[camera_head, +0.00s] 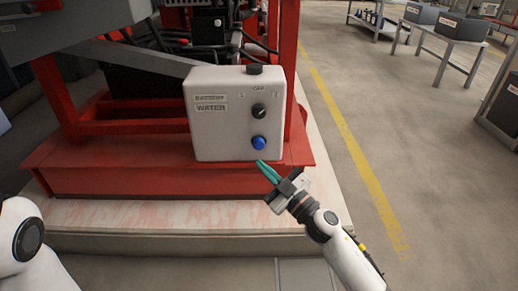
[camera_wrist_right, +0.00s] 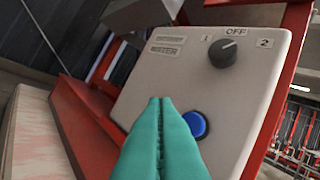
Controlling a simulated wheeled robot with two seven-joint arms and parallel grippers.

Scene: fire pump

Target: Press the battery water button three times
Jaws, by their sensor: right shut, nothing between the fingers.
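A white control box (camera_head: 212,135) with a label reading WATER stands on the red pump frame in the head view. A blue round button (camera_head: 259,142) sits low on its front, below a black rotary knob (camera_head: 258,111). My right gripper (camera_head: 265,168) has teal fingers, is shut and empty, and its tips are just below and in front of the button. In the right wrist view the shut fingers (camera_wrist_right: 160,100) point at the box face left of the blue button (camera_wrist_right: 195,124), partly covering its left edge. The knob (camera_wrist_right: 223,52) is above it. My left gripper is not in view.
The red frame (camera_head: 110,183) stands on a pale plinth (camera_head: 150,216). Several boxes rest on metal tables (camera_head: 445,52) at the upper right. The floor to the right, with a yellow line (camera_head: 345,130), is clear.

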